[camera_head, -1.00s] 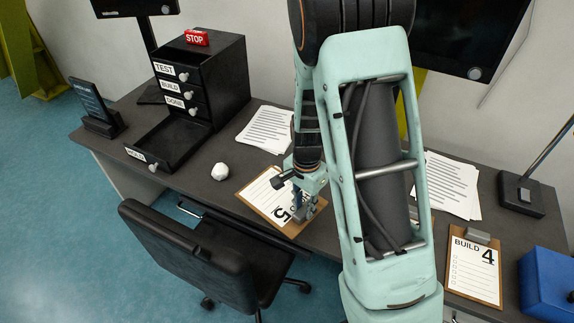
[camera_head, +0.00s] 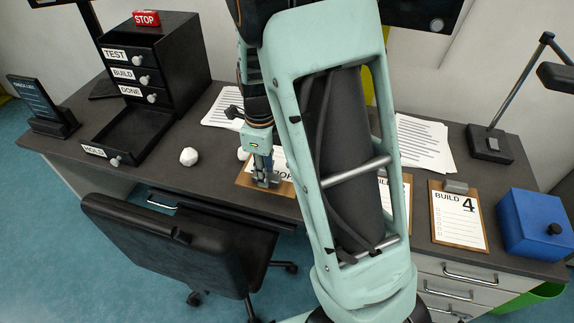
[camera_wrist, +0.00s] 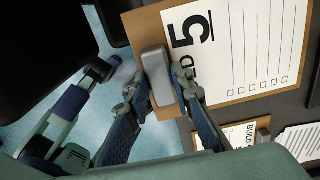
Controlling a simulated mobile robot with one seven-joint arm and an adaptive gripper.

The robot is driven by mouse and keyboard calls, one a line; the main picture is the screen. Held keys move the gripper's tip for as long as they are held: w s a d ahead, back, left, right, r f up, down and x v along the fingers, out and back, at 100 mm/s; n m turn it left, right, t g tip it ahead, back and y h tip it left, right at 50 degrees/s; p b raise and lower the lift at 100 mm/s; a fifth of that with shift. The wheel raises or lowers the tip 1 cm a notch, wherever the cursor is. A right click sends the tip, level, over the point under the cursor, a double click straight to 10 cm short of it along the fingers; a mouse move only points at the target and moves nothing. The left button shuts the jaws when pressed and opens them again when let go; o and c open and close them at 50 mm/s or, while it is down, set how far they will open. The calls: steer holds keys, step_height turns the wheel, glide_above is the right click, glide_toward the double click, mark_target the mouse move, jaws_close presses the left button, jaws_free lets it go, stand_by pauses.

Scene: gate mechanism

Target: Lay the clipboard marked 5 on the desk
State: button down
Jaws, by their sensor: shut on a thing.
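The clipboard marked 5 (camera_wrist: 263,88) has a brown board, a white sheet and a grey clip (camera_wrist: 157,77). In the wrist view my gripper (camera_wrist: 160,98) has one finger on each side of the clip and is shut on it. In the head view the clipboard (camera_head: 246,181) is at the desk's front edge, partly hidden by my gripper (camera_head: 265,178) and arm. It looks roughly flat; I cannot tell whether it touches the desk (camera_head: 200,184).
The clipboard marked 4 (camera_head: 458,215) lies at right, beside a blue box (camera_head: 537,222). Another clipboard (camera_head: 407,196) is mostly behind my arm. A white round object (camera_head: 189,156) and an open drawer (camera_head: 133,137) are at left. A black chair (camera_head: 165,245) stands in front.

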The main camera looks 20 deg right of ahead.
steer(key=d+f, duration=0.1)
steer(key=d, duration=0.1)
steer(key=s+d+f, duration=0.1)
steer(key=d, duration=0.1)
steer(key=d+f, duration=0.1)
steer(key=d, duration=0.1)
steer(key=shift+s+d, duration=0.2)
steer(key=shift+d, duration=0.1)
steer(key=d+f, duration=0.2)
steer(key=s+d+f+b, duration=0.1)
steer(key=d+f, duration=0.1)
steer(key=f, duration=0.1)
steer(key=shift+d+f, duration=0.1)
steer(key=shift+d, duration=0.15)
steer(key=shift+s+d+f+b, duration=0.15)
steer(key=shift+d+f+b, duration=0.2)
steer(key=shift+d+f, duration=0.2)
step_height(320, 180, down, 3)
steer(key=shift+f, duration=0.1)
steer(key=c, duration=1.7)
jaws_free()
